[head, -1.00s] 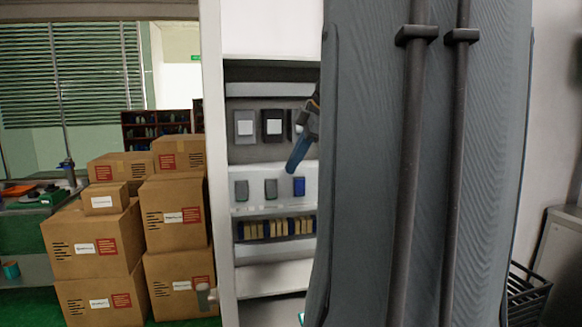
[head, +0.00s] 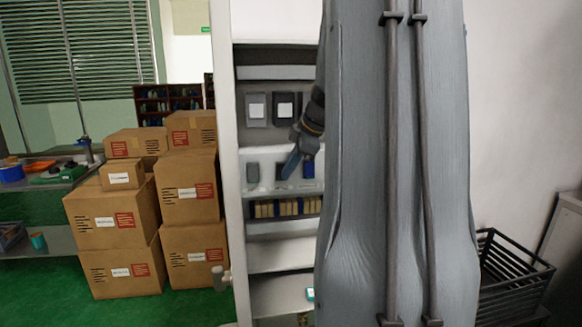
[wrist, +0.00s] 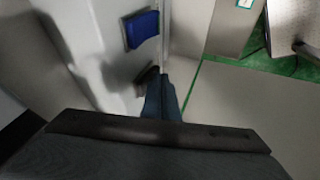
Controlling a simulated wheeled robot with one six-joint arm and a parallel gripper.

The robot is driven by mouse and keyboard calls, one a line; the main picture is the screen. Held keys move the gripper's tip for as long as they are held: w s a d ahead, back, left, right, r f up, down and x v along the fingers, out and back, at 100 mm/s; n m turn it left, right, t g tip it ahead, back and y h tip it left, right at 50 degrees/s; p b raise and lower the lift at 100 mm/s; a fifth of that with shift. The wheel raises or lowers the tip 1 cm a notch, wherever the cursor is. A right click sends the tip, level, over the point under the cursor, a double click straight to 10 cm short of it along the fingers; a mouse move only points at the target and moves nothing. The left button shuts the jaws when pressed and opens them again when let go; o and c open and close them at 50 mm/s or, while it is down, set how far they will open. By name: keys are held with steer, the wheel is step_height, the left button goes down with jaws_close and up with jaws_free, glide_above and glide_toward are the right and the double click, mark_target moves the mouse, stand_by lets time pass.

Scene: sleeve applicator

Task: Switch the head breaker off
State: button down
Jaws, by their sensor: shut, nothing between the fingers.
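An open white cabinet holds a row of three small switch blocks on a white panel (head: 268,185). The left one (head: 253,172) is grey, the middle one (head: 281,172) is dark and partly covered, and the right one (head: 308,169) is blue. I cannot tell by label which is the head breaker. My gripper (head: 290,166) is shut and empty, its blue fingers in front of the middle block. In the wrist view, the closed fingertips (wrist: 163,80) are beside a dark block (wrist: 147,76), contact unclear. The blue block (wrist: 141,29) is above them there.
Two larger grey and black units (head: 256,110) sit above the row, and a strip of tan terminals (head: 280,208) below. The cabinet's white left edge (head: 229,150) stands close. Stacked cardboard boxes (head: 110,220) are at left, a black crate (head: 505,275) at right. My arm hides the cabinet's right side.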

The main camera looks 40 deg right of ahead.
steer(key=shift+f+b, duration=0.15)
steer(key=shift+b, duration=0.45)
steer(key=shift+w+d+b, duration=0.1)
steer(key=shift+b, duration=0.65)
steer(key=shift+r, duration=0.85)
steer(key=s+a+b+v, duration=0.1)
steer(key=a+b+v, duration=0.1)
steer(key=v, duration=1)
steer(key=shift+s, duration=0.55)
